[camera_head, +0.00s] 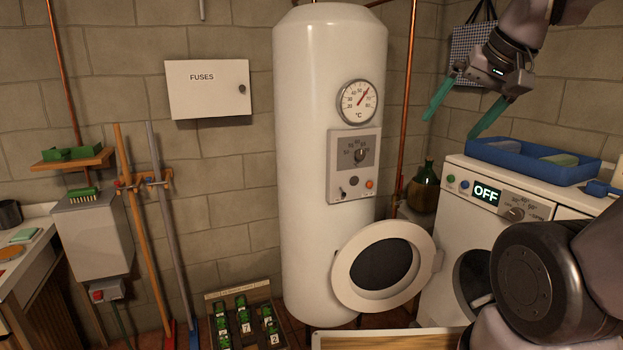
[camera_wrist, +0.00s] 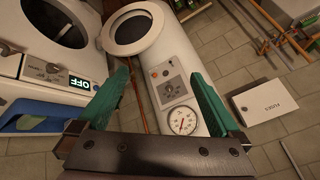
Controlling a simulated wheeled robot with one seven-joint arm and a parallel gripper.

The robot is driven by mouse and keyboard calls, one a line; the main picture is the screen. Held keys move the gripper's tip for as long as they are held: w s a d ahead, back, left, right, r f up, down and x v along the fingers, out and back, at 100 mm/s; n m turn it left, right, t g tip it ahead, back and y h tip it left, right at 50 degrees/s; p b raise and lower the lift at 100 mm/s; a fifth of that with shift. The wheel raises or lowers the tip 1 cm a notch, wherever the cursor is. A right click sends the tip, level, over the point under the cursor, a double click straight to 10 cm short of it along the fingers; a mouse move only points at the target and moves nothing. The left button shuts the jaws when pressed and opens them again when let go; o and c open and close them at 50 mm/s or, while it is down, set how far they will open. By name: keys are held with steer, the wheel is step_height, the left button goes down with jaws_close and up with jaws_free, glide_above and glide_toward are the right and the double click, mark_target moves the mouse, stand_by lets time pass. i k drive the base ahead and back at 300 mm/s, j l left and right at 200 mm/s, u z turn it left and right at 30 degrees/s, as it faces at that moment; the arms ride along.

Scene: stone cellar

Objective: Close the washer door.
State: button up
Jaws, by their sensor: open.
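The white washer (camera_head: 453,220) stands at the right, its display reading OFF. Its round door (camera_head: 343,268), a white ring with dark glass, is swung wide open to the left, in front of the boiler. The dark drum opening (camera_head: 470,275) is partly hidden by my arm. In the wrist view the washer (camera_wrist: 30,47) is at the upper left and the open door (camera_wrist: 132,8) at the top, beyond the gripper (camera_wrist: 165,95).
A tall white boiler (camera_head: 310,130) with a dial stands behind the door. A blue tray (camera_head: 500,160) lies on the washer.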

mark_target(384, 265)
steer(key=z, duration=1.35)
steer(key=k+l, duration=0.15)
steer(key=k, duration=0.15)
steer(key=k+l+u, duration=0.1)
steer(key=k, duration=0.25)
steer(key=i+j+u, duration=0.1)
steer(key=j+u, duration=0.15)
steer(key=u, duration=0.25)
steer(key=i+j+u, duration=0.1)
steer(key=u, duration=0.35)
steer(key=i+j+u, duration=0.2)
steer(key=i+j, duration=0.3)
steer(key=i+j+u, duration=0.2)
steer(key=i+j, duration=0.15)
steer(key=i, duration=0.25)
